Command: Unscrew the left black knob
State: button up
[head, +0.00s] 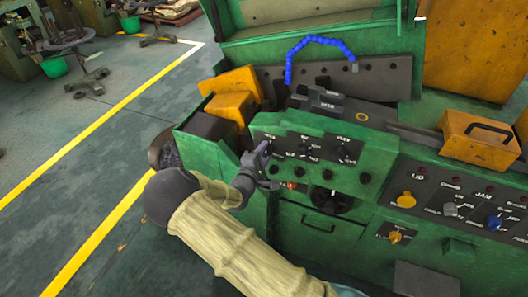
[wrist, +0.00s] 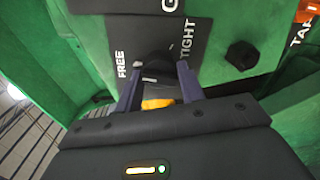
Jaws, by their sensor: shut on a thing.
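In the wrist view, a black knob (wrist: 156,67) with a white mark sits on a dark plate lettered FREE on the left and TIGHT on the right. My gripper (wrist: 158,86) has a finger on each side of this knob and is shut on it. Its lower part is hidden between the fingers. In the head view, my gripper (head: 263,150) reaches the left end of the green control panel (head: 290,178) and hides most of the knob there. Another black knob (wrist: 243,55) sits apart on the green face to the right.
More dials (head: 305,148) and a black handwheel (head: 331,200) are to the right of my gripper. A yellow-orange block (head: 232,90) stands behind the panel. A lower console (head: 450,205) with coloured knobs is at right. The floor at left is open.

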jog(key=shift+a+r+n, duration=0.1)
jog(key=shift+n, duration=0.6)
jog(key=o, duration=0.9)
jog(key=b+v, duration=0.4)
jog(key=v, duration=1.3)
jog(key=shift+s+a, duration=0.15)
